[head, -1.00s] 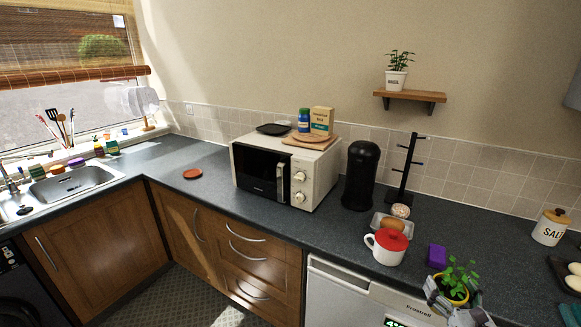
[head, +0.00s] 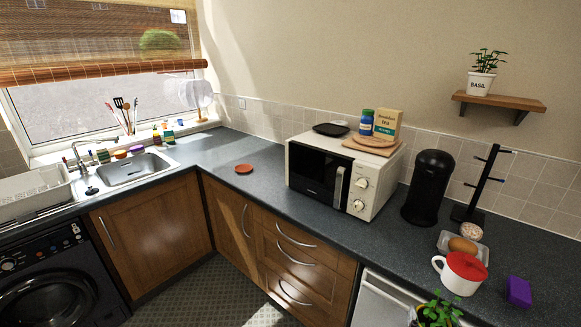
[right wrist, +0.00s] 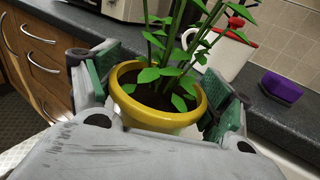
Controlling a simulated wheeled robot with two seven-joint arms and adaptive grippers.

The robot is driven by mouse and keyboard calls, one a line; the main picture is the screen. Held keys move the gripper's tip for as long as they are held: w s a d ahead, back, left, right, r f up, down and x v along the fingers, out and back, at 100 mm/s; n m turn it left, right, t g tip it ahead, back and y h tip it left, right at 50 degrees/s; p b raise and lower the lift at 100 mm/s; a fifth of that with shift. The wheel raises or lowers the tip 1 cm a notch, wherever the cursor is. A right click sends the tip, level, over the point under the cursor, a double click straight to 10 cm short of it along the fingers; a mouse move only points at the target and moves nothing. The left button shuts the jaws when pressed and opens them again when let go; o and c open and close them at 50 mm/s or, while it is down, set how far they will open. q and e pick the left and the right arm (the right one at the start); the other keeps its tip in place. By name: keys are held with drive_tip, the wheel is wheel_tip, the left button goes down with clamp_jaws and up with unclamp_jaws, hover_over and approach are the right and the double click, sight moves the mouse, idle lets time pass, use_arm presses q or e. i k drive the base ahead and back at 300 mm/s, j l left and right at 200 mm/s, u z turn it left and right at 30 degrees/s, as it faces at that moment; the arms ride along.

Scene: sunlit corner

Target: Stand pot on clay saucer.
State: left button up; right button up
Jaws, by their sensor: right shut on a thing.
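The clay saucer (head: 244,169) is a flat reddish-brown disc lying empty on the dark worktop, left of the microwave. The pot (right wrist: 158,118) is yellow, holds dark soil and a leafy green plant, and is roughly upright. My right gripper (right wrist: 162,98) is shut on it, with green-padded fingers on either side of the rim. In the head view only the plant's leaves (head: 437,312) show clearly at the bottom edge, far to the right of the saucer. The pot's lower part is hidden by my gripper in the wrist view. My left gripper is not in view.
The microwave (head: 341,178) stands right of the saucer. A white mug with a red top (head: 461,274), a purple block (head: 519,291) and a black canister (head: 428,187) are further right. The sink (head: 132,169) is left. Worktop around the saucer is clear.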

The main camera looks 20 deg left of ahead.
sight(245, 169)
drive_tip(key=i+j+u, duration=0.2)
drive_tip(key=j+u, duration=0.15)
drive_tip(key=i+j+u, duration=0.3)
drive_tip(key=j, duration=0.15)
drive_tip(key=i+j+u, duration=0.35)
drive_tip(key=k, duration=0.1)
